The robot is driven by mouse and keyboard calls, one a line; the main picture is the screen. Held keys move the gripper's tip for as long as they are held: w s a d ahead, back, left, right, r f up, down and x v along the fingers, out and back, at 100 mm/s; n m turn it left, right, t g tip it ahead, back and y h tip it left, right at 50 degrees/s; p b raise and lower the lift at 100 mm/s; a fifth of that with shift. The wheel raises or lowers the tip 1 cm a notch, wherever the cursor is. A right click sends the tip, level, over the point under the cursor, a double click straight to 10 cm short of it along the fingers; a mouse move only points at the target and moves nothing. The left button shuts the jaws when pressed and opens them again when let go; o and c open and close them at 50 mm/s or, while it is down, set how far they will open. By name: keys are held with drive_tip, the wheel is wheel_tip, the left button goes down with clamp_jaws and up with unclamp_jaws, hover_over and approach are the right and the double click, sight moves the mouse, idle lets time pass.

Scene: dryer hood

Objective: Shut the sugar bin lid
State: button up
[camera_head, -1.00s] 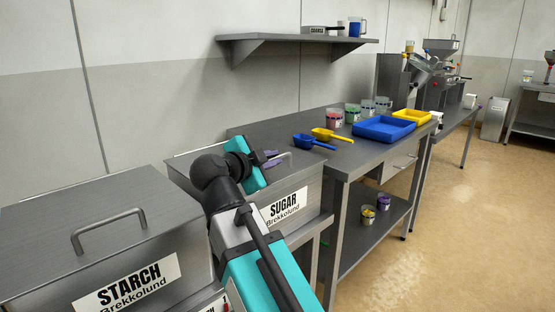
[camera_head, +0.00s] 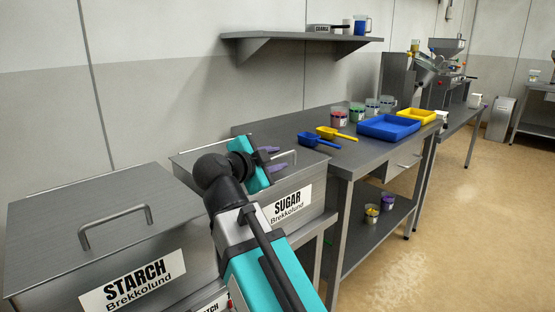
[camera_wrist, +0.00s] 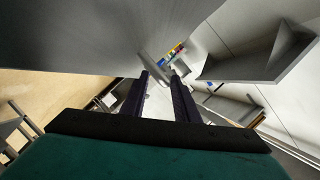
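The sugar bin (camera_head: 284,207) is a steel box with a white SUGAR label, in the middle of the head view. Its lid (camera_head: 311,165) looks nearly level on top; my arm hides its left part, so I cannot tell whether it is fully seated. The lid's bar handle (camera_head: 293,155) stands beside my purple fingers. My gripper (camera_head: 274,158) is over the lid, with its fingers apart. In the wrist view, my gripper (camera_wrist: 160,76) shows a gap between the fingers, with a pale handle-like bar (camera_wrist: 152,74) at the tips. A large grey surface, likely the lid, fills the upper left.
The closed starch bin (camera_head: 100,225) stands at the left. A steel table (camera_head: 345,158) to the right holds blue and yellow scoops, jars and trays. A wall shelf (camera_head: 300,36) hangs behind. The floor at the right is clear.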

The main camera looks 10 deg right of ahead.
drive_tip(key=p+v, duration=0.2)
drive_tip(key=v, duration=1.1)
drive_tip(key=shift+s, duration=0.1)
idle(0.3)
